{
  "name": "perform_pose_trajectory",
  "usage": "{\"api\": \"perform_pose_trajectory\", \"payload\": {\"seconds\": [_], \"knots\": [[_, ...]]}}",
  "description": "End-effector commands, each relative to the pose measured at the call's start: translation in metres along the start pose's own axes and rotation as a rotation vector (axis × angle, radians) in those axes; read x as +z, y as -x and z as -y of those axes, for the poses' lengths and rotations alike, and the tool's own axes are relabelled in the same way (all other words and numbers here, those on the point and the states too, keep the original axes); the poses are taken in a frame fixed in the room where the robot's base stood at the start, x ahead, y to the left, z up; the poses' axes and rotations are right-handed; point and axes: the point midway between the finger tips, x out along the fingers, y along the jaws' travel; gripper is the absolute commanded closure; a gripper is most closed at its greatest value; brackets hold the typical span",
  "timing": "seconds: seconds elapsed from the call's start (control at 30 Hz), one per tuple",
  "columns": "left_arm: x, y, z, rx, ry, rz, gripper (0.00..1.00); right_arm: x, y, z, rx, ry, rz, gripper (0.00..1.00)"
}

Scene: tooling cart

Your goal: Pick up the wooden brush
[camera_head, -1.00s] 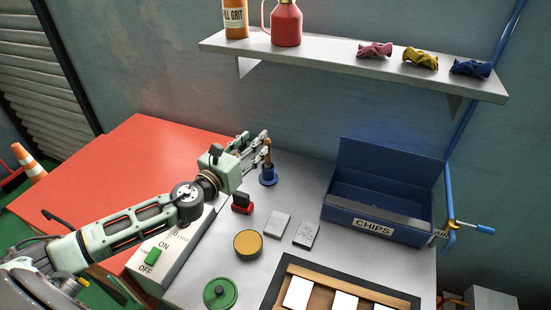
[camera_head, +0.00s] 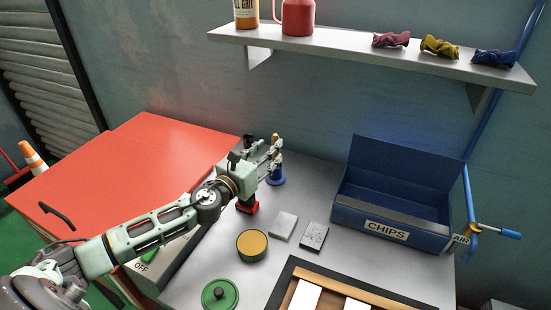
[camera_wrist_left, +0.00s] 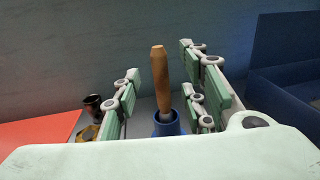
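The wooden brush stands upright with its brown handle (camera_wrist_left: 160,80) showing in the left wrist view and its lower end in a blue holder (camera_wrist_left: 167,124). In the head view the handle (camera_head: 277,143) shows only in part behind my fingers, above the blue holder (camera_head: 276,178) at the back of the grey table. My left gripper (camera_head: 272,155) is open at the handle. In the left wrist view its fingers (camera_wrist_left: 168,88) stand apart, with the handle between them and a gap on each side. My right gripper is not in view.
A red and black item (camera_head: 247,207) sits close under my left wrist. A blue CHIPS box (camera_head: 375,227) stands to the right. A yellow-topped tin (camera_head: 252,245), a green disc (camera_head: 220,294) and two small blocks lie in front. A shelf (camera_head: 360,58) hangs above.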

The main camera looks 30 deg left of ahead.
Motion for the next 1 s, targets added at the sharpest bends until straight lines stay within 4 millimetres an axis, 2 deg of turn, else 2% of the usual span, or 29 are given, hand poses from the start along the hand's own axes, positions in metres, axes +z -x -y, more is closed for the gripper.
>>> {"api": "perform_pose_trajectory", "payload": {"seconds": [0.3, 0.63, 1.0], "knots": [[-0.004, -0.042, 0.0, 0.002, 0.0, 0.001, 0.61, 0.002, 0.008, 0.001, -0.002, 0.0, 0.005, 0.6], [-0.006, -0.049, 0.0, -0.001, -0.001, -0.001, 0.61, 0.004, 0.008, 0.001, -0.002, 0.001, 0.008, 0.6], [-0.006, -0.048, 0.0, 0.0, -0.001, -0.001, 0.94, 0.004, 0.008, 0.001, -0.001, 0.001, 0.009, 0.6]]}}
